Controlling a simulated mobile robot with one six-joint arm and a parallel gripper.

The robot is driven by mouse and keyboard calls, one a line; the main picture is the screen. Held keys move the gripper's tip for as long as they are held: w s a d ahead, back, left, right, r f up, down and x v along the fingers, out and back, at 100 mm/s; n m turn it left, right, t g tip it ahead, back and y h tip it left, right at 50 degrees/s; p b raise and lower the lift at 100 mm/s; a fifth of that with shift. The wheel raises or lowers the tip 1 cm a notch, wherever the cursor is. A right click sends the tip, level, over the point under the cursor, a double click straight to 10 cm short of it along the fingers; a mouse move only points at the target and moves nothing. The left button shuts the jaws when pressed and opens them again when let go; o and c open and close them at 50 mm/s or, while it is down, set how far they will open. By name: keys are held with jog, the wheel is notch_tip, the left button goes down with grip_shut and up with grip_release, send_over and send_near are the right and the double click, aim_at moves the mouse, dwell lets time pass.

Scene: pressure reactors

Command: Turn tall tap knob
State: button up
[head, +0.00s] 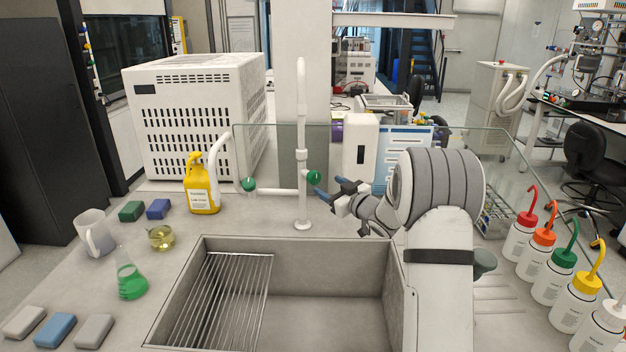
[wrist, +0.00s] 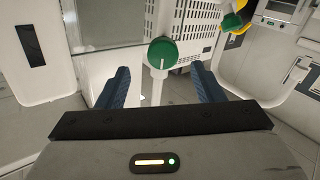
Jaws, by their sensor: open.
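The tall white tap (head: 302,120) stands behind the sink in the head view. A round green knob (head: 314,177) sits on the right side of its column, and a second green knob (head: 249,184) is at the left, by a shorter curved white spout (head: 219,152). My gripper (head: 321,192) is open with blue fingers, just right of the tall tap's knob. In the wrist view, the knob (wrist: 162,53) shows face-on, ahead of and between the spread fingers of my gripper (wrist: 162,78). I see no finger touching it.
The sink (head: 330,265) with a wire rack lies in front of the tap. A yellow bottle (head: 202,185) stands left of it. A glass panel (head: 480,150) runs behind the counter. Several wash bottles (head: 548,275) line the right side.

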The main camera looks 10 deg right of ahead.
aim_at(316, 181)
jog(key=shift+w+a+f+y, duration=0.1)
jog(key=shift+w+a+y, duration=0.25)
jog(key=shift+w+y, duration=0.1)
jog(key=shift+h, duration=0.25)
jog(key=p+x, duration=0.1)
jog(key=x, duration=0.5)
jog(key=shift+w+a+p, duration=0.25)
jog(key=shift+w+p, duration=0.05)
jog(key=shift+w, duration=0.05)
jog(key=shift+c, duration=0.3)
jog(key=c, duration=0.9)
jog(key=shift+f+n+b, duration=0.1)
jog(key=shift+n+b, duration=0.2)
